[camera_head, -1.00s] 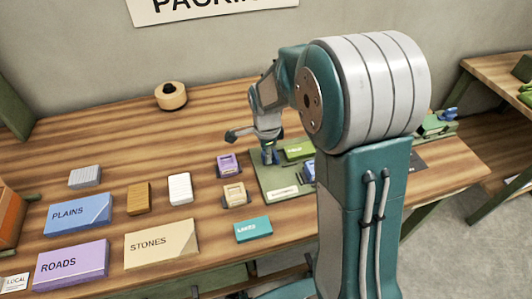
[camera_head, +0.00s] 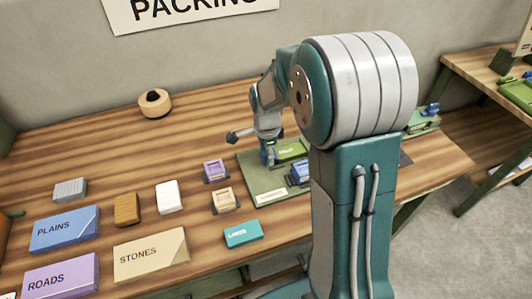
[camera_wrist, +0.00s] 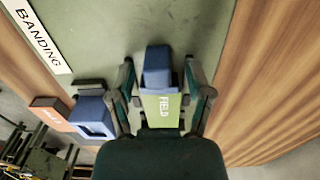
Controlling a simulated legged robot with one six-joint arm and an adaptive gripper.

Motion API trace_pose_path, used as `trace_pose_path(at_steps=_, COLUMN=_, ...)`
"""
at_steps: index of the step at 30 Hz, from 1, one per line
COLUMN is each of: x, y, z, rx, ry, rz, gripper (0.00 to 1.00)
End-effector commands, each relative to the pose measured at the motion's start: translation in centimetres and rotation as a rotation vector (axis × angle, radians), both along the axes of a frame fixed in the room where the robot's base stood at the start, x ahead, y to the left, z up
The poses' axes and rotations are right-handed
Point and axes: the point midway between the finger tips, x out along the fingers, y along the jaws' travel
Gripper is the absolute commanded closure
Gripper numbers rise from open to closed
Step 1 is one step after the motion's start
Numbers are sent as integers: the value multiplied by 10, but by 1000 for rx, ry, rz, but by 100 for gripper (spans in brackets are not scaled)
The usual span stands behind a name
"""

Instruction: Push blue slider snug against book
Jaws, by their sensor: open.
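The green book, labelled FIELD, lies on the green board and shows in the wrist view (camera_wrist: 163,110) and the head view (camera_head: 292,150). A blue slider (camera_wrist: 157,67) stands at the far end of this book in the wrist view; they look touching or nearly so, but I cannot tell if a gap is left. My gripper (camera_wrist: 158,80) is open, with one finger on each side of the blue slider and the book's end. In the head view my gripper (camera_head: 267,155) points down at the board's left part.
A second blue block (camera_wrist: 95,117) stands by a brown-orange book (camera_wrist: 53,112) in the wrist view. The green board (camera_head: 262,182) carries a BANDING label (camera_wrist: 38,35). Purple (camera_head: 215,169) and beige (camera_head: 223,200) blocks stand left of it. A teal LAKES block (camera_head: 243,234) lies in front.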

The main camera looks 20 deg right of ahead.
Motion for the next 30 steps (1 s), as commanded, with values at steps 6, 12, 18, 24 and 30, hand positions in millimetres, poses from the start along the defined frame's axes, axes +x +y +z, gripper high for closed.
trace_pose_path(at_steps=6, x=0, y=0, z=11, rx=0, ry=-2, rz=0, gripper=34)
trace_pose_path(at_steps=12, x=1, y=0, z=50, rx=0, ry=-6, rz=0, gripper=34)
trace_pose_path(at_steps=18, x=2, y=0, z=90, rx=-1, ry=-4, rz=0, gripper=34)
trace_pose_path(at_steps=24, x=2, y=0, z=114, rx=0, ry=0, rz=0, gripper=34)
trace_pose_path(at_steps=30, x=2, y=0, z=119, rx=0, ry=1, rz=0, gripper=34)
